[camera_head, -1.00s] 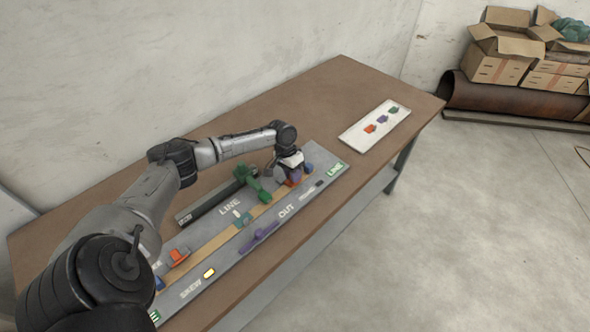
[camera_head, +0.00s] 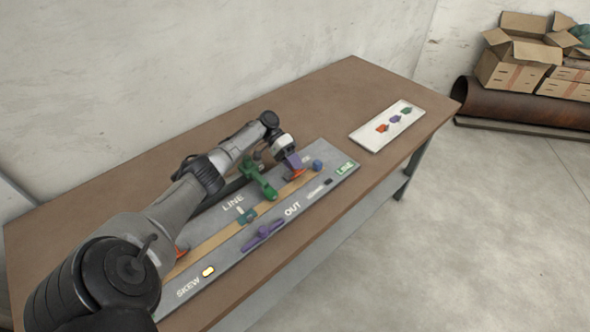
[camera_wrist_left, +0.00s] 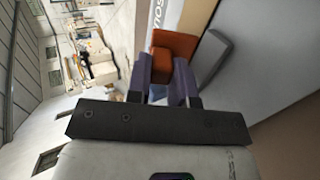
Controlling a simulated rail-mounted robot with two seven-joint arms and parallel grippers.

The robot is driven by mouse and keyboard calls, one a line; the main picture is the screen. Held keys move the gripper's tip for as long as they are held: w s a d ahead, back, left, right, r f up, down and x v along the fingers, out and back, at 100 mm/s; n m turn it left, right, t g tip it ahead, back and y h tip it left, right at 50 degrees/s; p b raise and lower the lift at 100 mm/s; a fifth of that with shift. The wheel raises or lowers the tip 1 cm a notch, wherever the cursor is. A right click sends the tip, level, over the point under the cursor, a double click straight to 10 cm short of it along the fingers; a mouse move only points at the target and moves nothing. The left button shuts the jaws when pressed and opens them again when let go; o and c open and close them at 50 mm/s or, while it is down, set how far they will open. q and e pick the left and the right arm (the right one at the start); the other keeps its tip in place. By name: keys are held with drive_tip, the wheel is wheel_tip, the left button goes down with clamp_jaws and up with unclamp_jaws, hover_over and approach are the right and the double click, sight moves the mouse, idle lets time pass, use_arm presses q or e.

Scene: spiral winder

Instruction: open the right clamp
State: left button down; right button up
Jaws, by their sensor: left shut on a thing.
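The right clamp's orange-red part (camera_head: 294,175) is at the right end of the tan strip on the grey board. My left gripper (camera_head: 296,162), with purple fingers, is at this clamp and tilted. In the left wrist view the orange block (camera_wrist_left: 174,44) shows at the purple fingertips (camera_wrist_left: 165,82). The left gripper is shut on it; the exact contact is partly hidden. Another orange part (camera_head: 181,252), at the strip's left end, is mostly hidden behind my left arm. My right gripper is not in view.
A green lever part (camera_head: 262,184) stands left of the clamp, and a blue knob (camera_head: 318,164) right of it. A teal piece (camera_head: 247,215) sits on the strip; a purple part (camera_head: 262,236) lies nearer the front.

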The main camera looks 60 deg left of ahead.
use_arm(q)
drive_tip(key=shift+a+f, duration=0.1)
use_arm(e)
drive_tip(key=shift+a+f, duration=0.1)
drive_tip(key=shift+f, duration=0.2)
use_arm(q)
drive_tip(key=c, duration=1)
unclamp_jaws()
